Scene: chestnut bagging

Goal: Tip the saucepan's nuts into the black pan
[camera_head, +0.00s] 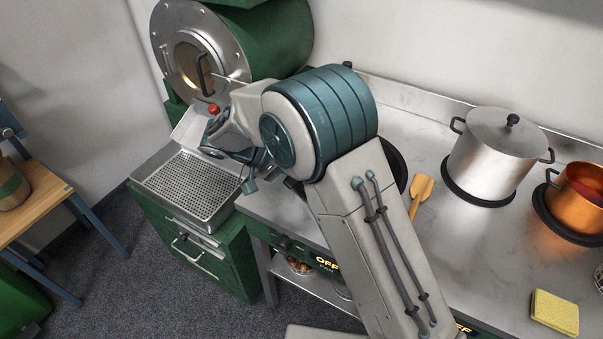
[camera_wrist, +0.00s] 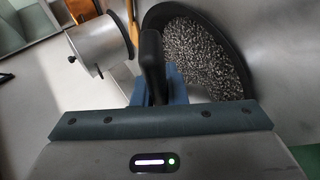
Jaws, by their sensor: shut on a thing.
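The black pan (camera_head: 397,165) stands on the counter, mostly hidden behind my arm. In the wrist view the black pan (camera_wrist: 246,66) holds a bed of small grey grains; no nuts can be made out in it. My gripper (camera_wrist: 157,92) is shut on a black handle (camera_wrist: 151,55), whose rounded end points away from the camera, beside the pan's rim. The body on this handle is hidden, so the saucepan and its nuts cannot be seen. In the head view the gripper is mostly hidden by my arm, left of the pan.
A wooden spatula (camera_head: 421,192) lies right of the pan. A lidded steel pot (camera_head: 490,155) and a copper pot (camera_head: 575,205) stand further right, with a yellow sponge (camera_head: 554,313) in front. A green roasting drum (camera_head: 265,40) and a perforated tray (camera_head: 190,188) are at left.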

